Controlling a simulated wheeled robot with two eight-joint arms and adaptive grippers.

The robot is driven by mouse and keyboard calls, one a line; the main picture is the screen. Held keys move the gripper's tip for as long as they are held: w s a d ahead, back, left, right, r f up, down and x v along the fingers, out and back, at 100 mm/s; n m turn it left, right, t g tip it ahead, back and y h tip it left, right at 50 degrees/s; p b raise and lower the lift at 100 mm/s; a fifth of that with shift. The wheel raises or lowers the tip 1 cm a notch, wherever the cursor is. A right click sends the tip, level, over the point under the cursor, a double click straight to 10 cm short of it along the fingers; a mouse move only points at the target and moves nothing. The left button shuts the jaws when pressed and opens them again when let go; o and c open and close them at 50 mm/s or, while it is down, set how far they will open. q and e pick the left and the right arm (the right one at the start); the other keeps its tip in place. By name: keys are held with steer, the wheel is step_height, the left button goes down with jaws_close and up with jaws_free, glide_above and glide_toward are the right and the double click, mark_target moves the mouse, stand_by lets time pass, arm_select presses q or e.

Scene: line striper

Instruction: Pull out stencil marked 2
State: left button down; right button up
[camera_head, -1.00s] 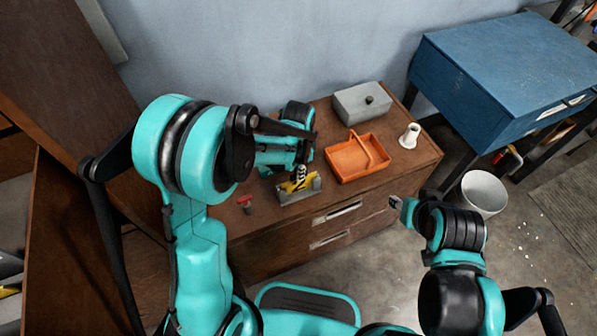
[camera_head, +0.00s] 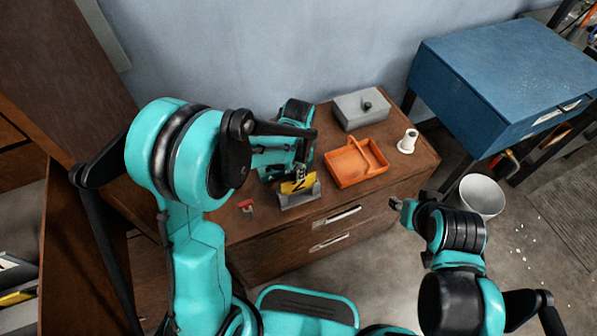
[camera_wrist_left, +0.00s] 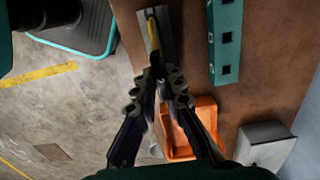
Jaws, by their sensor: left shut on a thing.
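A yellow stencil (camera_head: 297,187) with a dark mark stands upright in a small grey holder (camera_head: 300,199) on the brown cabinet top. The mark is too small to read surely. My left gripper (camera_head: 301,171) is just above the holder, shut on the stencil's upper edge. In the left wrist view, the closed fingertips (camera_wrist_left: 157,68) meet at the yellow stencil (camera_wrist_left: 152,33), which lies along the grey holder (camera_wrist_left: 167,22). Whether the stencil's lower edge is still inside the holder is hard to tell. My right gripper (camera_head: 397,204) is off the cabinet's front right, away from the stencil; its jaws are too small to judge.
An orange tray (camera_head: 345,168) with a handle is right of the holder. A grey lidded box (camera_head: 350,110) and a white cone-like piece (camera_head: 408,141) stand behind and right. A small red item (camera_head: 246,206) lies left of the holder. A blue cabinet (camera_head: 500,70) is far right.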

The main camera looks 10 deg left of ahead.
arm_select(q)
steer(key=shift+r+p, duration=1.85)
steer(key=shift+r, duration=0.9)
